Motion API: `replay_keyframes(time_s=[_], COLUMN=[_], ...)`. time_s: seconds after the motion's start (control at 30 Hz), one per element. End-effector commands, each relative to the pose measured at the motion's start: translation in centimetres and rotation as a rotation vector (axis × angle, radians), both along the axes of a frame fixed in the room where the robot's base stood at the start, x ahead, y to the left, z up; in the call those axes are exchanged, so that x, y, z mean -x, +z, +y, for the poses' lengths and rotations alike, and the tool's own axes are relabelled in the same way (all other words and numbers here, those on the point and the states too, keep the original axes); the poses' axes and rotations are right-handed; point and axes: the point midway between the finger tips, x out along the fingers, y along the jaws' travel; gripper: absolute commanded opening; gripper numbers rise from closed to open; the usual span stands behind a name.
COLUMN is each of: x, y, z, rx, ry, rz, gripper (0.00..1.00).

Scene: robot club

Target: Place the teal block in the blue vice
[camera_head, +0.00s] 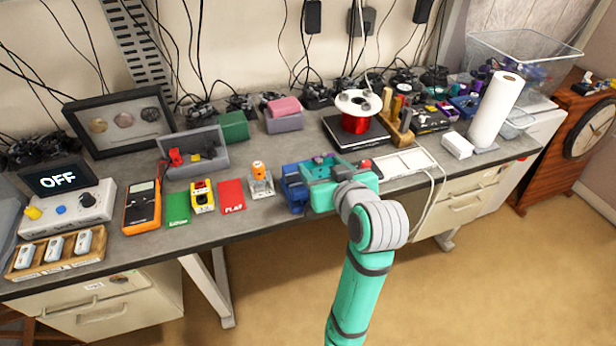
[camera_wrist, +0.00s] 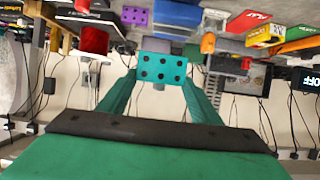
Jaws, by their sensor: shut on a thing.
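The teal block (camera_wrist: 162,68), with several dark round holes on its face, sits between the two teal fingers of my gripper (camera_wrist: 160,80) in the wrist view. My gripper is shut on it. In the head view my gripper (camera_head: 330,172) is over the front edge of the bench, at the right side of the blue vice (camera_head: 295,190). The vice is partly hidden there by my gripper, and the block is hard to tell from my teal gripper. In the wrist view, which is upside down, blue parts of the vice (camera_wrist: 178,14) show beyond the block. I cannot tell whether they touch.
An orange-topped bottle on a stand (camera_head: 260,180) and a red card (camera_head: 231,195) lie left of the vice. A white tray (camera_head: 400,163) lies to its right. A red wire spool (camera_head: 356,120) stands behind. The bench front edge is close to my gripper.

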Motion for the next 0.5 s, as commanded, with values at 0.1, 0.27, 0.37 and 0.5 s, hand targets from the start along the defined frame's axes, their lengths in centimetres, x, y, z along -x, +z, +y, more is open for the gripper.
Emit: replay_keyframes(time_s=[0.1,0.27,0.37,0.5], x=[-2.3,-4.3,-5.3,-6.0], y=[-1.2,-4.0,-5.2,-6.0], z=[1.7,2.3,2.4,2.5], rx=[0.001,0.000,0.000,0.000], ry=[0.010,0.001,-0.004,-0.008], rz=[0.002,0.003,0.002,-0.001], gripper=[0.30,0.30,0.30,0.30])
